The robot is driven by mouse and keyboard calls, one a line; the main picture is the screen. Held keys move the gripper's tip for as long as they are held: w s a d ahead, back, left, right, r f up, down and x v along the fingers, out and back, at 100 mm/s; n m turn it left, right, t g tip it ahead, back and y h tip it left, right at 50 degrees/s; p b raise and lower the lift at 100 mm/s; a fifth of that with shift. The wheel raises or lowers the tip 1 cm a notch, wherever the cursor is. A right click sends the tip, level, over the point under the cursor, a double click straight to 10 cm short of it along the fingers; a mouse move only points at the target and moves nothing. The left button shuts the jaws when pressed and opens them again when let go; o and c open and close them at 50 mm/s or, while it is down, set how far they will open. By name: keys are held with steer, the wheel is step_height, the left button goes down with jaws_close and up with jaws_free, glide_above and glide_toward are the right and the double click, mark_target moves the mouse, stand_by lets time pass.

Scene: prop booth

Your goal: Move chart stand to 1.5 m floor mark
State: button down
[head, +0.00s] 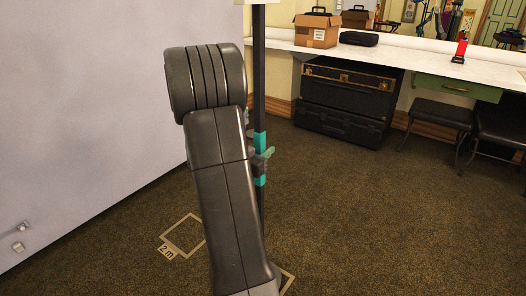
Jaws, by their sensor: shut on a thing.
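The chart stand (259,70) is a thin dark upright pole with a teal section at mid-height. My gripper (257,160) is shut on the pole at the teal section, mostly hidden by my arm. A square floor mark labelled 2 m (165,249) lies on the carpet left of my arm. Part of another pale floor outline (288,282) shows at the bottom, right of my arm; its label is hidden.
A pale wall panel (80,120) stands on the left. Black cases (345,105) sit under a white counter (400,55) at the back, with dark stools (436,120) at the right. The brown carpet (390,230) is clear at the front right.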

steer(key=shift+f+b, duration=1.15)
steer(key=shift+f, duration=0.5)
stand_by(1.1)
steer(key=c, duration=1.1)
jaws_free()
steer(key=shift+o, duration=0.3)
steer(key=shift+f, duration=0.15)
steer(key=shift+s+a, duration=0.1)
steer(key=shift+s, duration=0.05)
steer(key=p+v, duration=0.3)
steer(key=v, duration=1)
steer(key=shift+s, duration=0.25)
steer(key=shift+w+a, duration=0.1)
